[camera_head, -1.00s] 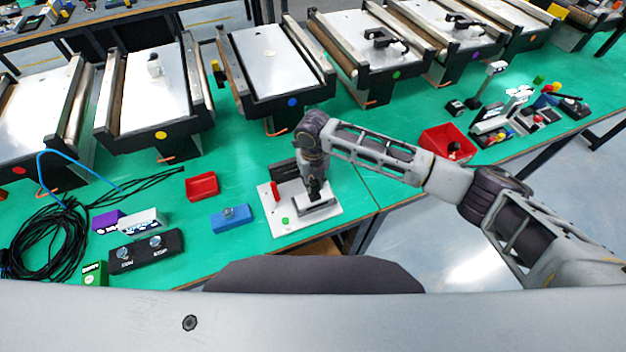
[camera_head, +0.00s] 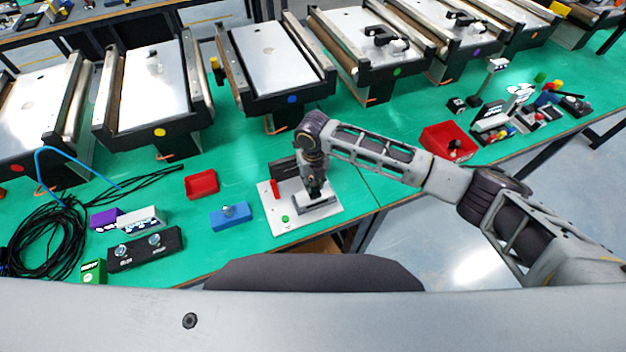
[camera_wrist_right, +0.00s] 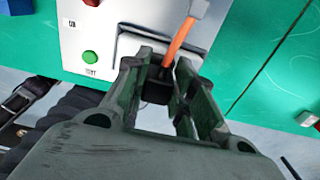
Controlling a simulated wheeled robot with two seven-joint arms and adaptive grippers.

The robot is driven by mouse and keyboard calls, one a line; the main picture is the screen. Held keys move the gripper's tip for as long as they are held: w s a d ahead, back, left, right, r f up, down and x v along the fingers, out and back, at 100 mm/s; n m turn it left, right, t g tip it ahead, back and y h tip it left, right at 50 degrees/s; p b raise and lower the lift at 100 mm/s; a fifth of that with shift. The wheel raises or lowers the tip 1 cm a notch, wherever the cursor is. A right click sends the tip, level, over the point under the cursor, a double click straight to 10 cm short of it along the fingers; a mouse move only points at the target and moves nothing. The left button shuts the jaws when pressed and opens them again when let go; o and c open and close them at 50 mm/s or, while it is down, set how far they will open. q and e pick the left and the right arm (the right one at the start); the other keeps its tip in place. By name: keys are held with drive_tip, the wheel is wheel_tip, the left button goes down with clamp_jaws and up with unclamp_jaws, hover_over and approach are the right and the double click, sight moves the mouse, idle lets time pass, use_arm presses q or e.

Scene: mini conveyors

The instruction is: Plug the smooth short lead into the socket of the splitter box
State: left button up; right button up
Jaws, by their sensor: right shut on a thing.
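My right gripper (camera_wrist_right: 158,85) is shut on a small black piece (camera_wrist_right: 156,92), which looks like the plug of the short lead. A smooth orange lead (camera_wrist_right: 178,42) rises from it to a grey end (camera_wrist_right: 198,8). In the head view the right gripper (camera_head: 316,192) points down over a light grey box (camera_head: 322,207) on a white plate (camera_head: 290,232); I take this box for the splitter box. The box also shows in the wrist view (camera_wrist_right: 130,45), partly behind the fingers. Its socket is hidden, and I cannot tell whether the plug touches it. My left gripper is out of view.
A green button (camera_wrist_right: 90,57) and a red part (camera_head: 275,189) are on the plate. A blue box (camera_head: 230,217), red tray (camera_head: 201,184) and black box (camera_head: 146,249) lie to the left. Coiled black cable (camera_head: 45,240) is farther left.

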sight(313, 180)
drive_tip(key=shift+f, duration=0.55)
drive_tip(key=o, duration=1.1)
drive_tip(key=shift+r, duration=0.15)
wheel_tip(313, 180, up, 12)
drive_tip(key=shift+f, duration=0.2)
idle(1.0)
